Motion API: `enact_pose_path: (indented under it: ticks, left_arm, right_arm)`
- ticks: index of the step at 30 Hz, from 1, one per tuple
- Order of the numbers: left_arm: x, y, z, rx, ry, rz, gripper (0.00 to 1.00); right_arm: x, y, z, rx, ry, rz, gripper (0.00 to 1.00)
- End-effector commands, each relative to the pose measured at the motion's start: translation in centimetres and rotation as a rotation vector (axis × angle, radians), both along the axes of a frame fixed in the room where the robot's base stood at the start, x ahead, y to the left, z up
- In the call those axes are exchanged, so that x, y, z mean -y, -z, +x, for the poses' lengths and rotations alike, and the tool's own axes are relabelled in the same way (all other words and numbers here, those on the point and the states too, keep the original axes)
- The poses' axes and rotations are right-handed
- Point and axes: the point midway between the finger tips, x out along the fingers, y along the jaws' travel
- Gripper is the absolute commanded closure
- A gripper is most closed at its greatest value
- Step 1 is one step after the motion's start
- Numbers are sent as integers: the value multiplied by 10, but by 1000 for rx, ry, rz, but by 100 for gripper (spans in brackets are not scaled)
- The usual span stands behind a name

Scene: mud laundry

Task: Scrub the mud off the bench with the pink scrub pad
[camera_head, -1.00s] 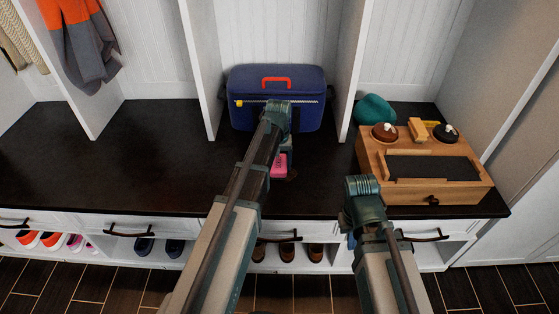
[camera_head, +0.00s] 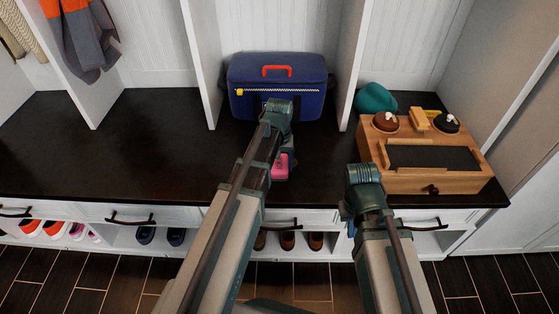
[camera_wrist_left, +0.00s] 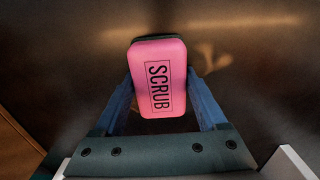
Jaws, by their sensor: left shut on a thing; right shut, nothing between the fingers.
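The pink scrub pad (camera_head: 281,167), lettered SCRUB, is between the fingers of my left gripper (camera_head: 286,157), low over the dark bench (camera_head: 130,150) in front of the blue bag. In the left wrist view the pad (camera_wrist_left: 158,78) is gripped on both sides by the blue fingers. A faint light-brown smear (camera_wrist_left: 208,60) shows on the bench just right of the pad. I cannot tell whether the pad touches the bench. My right gripper (camera_head: 350,226) is shut and empty near the bench's front edge, partly hidden by its own wrist.
A blue bag (camera_head: 300,103) with a red handle stands behind the pad. A wooden box (camera_head: 385,180) with brushes and tins sits at the right, a teal cap (camera_head: 376,98) behind it. White dividers (camera_head: 205,65) rise at the back. The bench's left part is clear.

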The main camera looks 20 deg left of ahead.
Motion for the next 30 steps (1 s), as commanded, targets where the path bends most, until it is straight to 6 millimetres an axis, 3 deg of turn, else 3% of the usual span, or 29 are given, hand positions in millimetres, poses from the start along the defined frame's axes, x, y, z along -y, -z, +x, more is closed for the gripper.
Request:
enact_pose_path:
  ticks: [8,20,30]
  left_arm:
    - [1,0,-5,1,0,0,78]
    - [10,3,-35,1,0,0,78]
    - [6,3,-38,-1,-1,0,78]
  right_arm:
    - [0,1,0,0,0,0,100]
    - [0,3,0,0,0,0,100]
    - [0,3,0,0,0,0,100]
